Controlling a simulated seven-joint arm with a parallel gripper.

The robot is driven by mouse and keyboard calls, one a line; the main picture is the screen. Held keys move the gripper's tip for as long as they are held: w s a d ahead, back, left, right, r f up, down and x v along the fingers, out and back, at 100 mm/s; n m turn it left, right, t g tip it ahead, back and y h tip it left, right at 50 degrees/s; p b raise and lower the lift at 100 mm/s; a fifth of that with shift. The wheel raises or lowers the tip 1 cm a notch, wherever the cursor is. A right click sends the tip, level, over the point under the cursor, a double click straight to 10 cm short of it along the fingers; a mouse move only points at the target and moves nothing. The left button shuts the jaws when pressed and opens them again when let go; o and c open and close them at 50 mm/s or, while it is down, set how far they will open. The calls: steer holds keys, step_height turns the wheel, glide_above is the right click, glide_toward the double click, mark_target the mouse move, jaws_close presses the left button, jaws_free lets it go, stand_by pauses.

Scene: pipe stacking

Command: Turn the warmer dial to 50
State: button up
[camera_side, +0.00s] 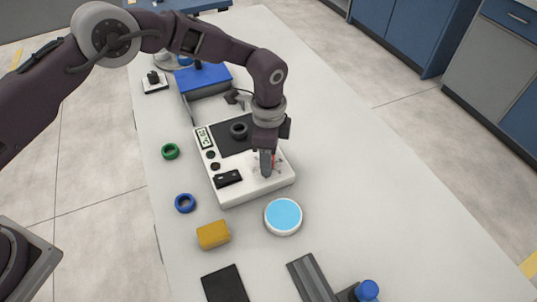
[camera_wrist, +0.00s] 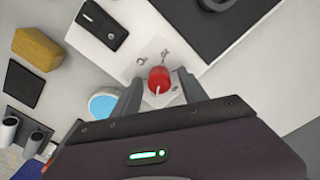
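The warmer (camera_side: 258,189) is a white box on the bench with a black plate on top. Its red dial (camera_wrist: 158,76) shows in the wrist view, with a white pointer line toward the bottom of the picture. Small dark marks surround the dial on a pale plate; they are too small to read surely. My gripper (camera_wrist: 160,88) is over the dial, with one grey finger on each side and visible gaps between. In the side view my gripper (camera_side: 266,163) points down at the warmer's right part and mostly hides the dial.
On the warmer are a black ring (camera_side: 239,130), a black switch (camera_side: 228,179) and a small display (camera_side: 205,138). Nearby lie a green ring (camera_side: 170,151), a blue ring (camera_side: 185,203), a yellow sponge (camera_side: 213,235) and a blue-topped round dish (camera_side: 283,216). The bench's right side is clear.

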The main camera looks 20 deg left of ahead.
step_height(320, 180, up, 7)
steer(key=shift+r, duration=0.1)
stand_by(0.4)
steer(key=shift+a+r, duration=0.1)
steer(key=shift+r, duration=0.15)
steer(key=s+a+r+n+t, duration=0.1)
steer(key=s+a+r+n, duration=0.25)
steer(key=a+r, duration=0.5)
steer(key=s+a+r+n+t, duration=0.25)
steer(key=s+a+r, duration=0.2)
steer(key=r, duration=0.75)
steer(key=s+a+r+n, duration=0.45)
steer(key=s+a, duration=0.25)
steer(key=s, duration=0.2)
steer(key=s+a+f+n+t, duration=0.1)
steer(key=s+a+f+n, duration=0.1)
steer(key=s, duration=0.4)
steer(key=s+a+f+n+t, duration=0.1)
steer(key=s+a+f+n, duration=0.1)
steer(key=s, duration=0.4)
steer(key=shift+s+a+n, duration=0.2)
steer(key=shift+s+n, duration=0.15)
steer(key=shift+n, duration=0.3)
